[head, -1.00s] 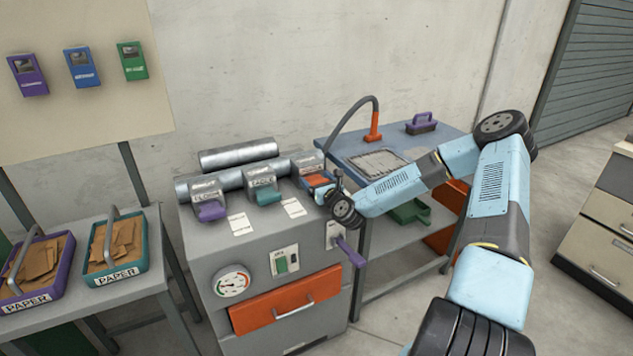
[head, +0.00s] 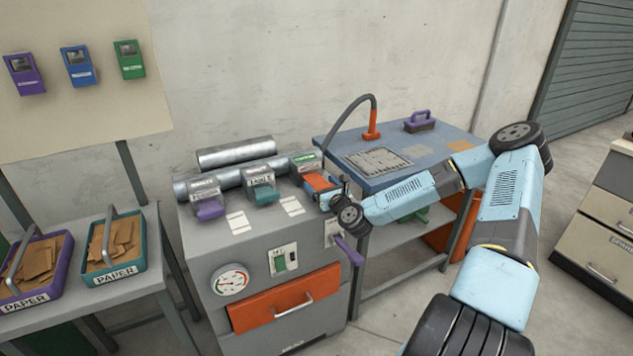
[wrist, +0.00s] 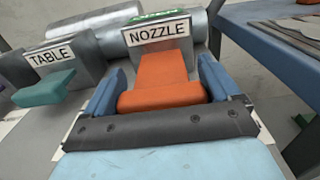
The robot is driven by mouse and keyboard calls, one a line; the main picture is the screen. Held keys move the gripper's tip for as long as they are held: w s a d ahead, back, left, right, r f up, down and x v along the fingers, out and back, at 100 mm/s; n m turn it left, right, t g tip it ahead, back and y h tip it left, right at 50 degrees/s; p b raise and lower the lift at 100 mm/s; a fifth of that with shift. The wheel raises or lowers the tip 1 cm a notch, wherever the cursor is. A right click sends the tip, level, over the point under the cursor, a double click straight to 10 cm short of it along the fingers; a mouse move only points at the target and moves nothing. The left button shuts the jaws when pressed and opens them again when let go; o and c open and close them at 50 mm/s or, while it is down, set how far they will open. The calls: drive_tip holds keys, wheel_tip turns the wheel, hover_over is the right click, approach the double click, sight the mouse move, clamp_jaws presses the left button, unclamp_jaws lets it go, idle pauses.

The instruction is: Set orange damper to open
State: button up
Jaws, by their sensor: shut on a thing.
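The orange damper is an orange lever (head: 318,181) on a grey block at the right end of the metal pipe. In the wrist view, the orange lever (wrist: 162,72) slopes down from a block labelled NOZZLE (wrist: 158,33), with a green marking on the block's top. My gripper (head: 328,190) is at the lever. In the wrist view, the blue fingers of my gripper (wrist: 162,88) stand on either side of the lever's wide end, shut on it. My wrist hides part of the block's right side in the head view.
A teal lever (head: 264,194), labelled TABLE in the wrist view, and a purple lever (head: 210,210) sit to the left. A purple side handle (head: 348,250) juts out below my gripper. A blue table (head: 400,150) with a hose stands right.

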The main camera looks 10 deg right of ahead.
drive_tip(key=shift+s+d, duration=0.15)
drive_tip(key=shift+s, duration=0.5)
drive_tip(key=shift+f, duration=0.1)
drive_tip(key=o, duration=1.2)
